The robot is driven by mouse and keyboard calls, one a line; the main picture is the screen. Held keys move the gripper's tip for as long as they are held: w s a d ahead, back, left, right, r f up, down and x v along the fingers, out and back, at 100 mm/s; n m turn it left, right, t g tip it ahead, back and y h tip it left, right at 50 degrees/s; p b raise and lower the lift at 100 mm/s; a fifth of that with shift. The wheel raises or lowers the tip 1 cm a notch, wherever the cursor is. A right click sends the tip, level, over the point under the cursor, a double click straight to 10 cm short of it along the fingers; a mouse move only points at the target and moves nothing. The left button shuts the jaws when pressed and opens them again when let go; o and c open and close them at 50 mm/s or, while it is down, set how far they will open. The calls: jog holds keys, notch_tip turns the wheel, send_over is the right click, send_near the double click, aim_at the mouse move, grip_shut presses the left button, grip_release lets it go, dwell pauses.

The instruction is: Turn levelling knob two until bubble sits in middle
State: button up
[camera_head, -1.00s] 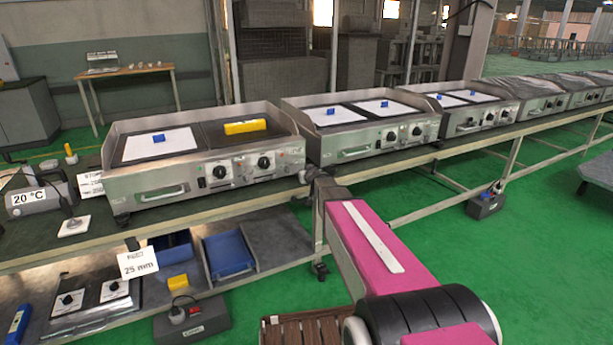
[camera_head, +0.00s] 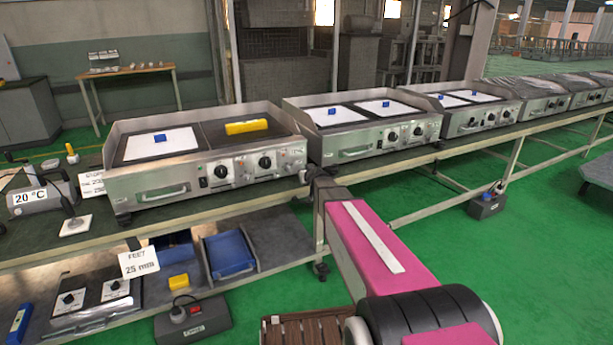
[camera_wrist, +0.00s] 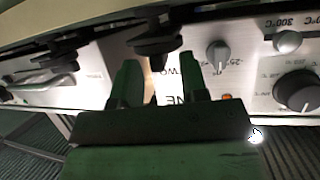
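The nearest griddle (camera_head: 205,175) stands on the bench, with a yellow spirit level (camera_head: 246,127) lying on its right plate. The level's bubble is too small to make out. In the wrist view a dark, wide levelling knob (camera_wrist: 155,44) sits at the griddle's edge, beside partly hidden lettering that seems to read TWO. My gripper (camera_wrist: 158,82) is open, its two dark fingers apart with the knob's lower end at the gap between them. I cannot tell whether they touch it.
A grey control knob (camera_wrist: 218,53) and a black dial (camera_wrist: 297,91) are on the panel close to the right finger. More griddles (camera_head: 360,130) continue along the bench. A blue tray (camera_head: 229,253) is on the lower shelf.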

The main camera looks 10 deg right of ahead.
jog(key=shift+s, duration=0.1)
jog(key=v, duration=1)
jog(key=shift+s, duration=0.3)
jog(key=shift+w+d, duration=0.15)
jog(key=c, duration=0.7)
jog(key=w+g, duration=0.1)
jog(key=w+d+g+y, duration=0.1)
jog(key=w, duration=0.1)
jog(key=w+d+y, duration=0.1)
jog(key=w, duration=0.1)
jog(key=shift+w+d+n+g, duration=0.15)
jog(key=shift+w+n+g, duration=0.1)
jog(key=shift+n+g, duration=0.15)
grip_shut()
jog(key=w+d+r+n+g+y, duration=0.1)
jog(key=w+d+r+g+y, duration=0.3)
jog(key=d+g, duration=0.35)
jog(key=shift+h, duration=0.6)
jog(key=x, duration=0.5)
jog(key=w+x, duration=0.1)
jog(key=x, duration=0.2)
jog(key=shift+d+f, duration=0.1)
jog(key=shift+f, duration=0.05)
jog(key=a, duration=0.3)
jog(key=shift+s+f, duration=0.25)
jog(key=shift+f, duration=0.05)
jog(key=shift+s+a, duration=0.1)
jog(key=shift+a, duration=0.55)
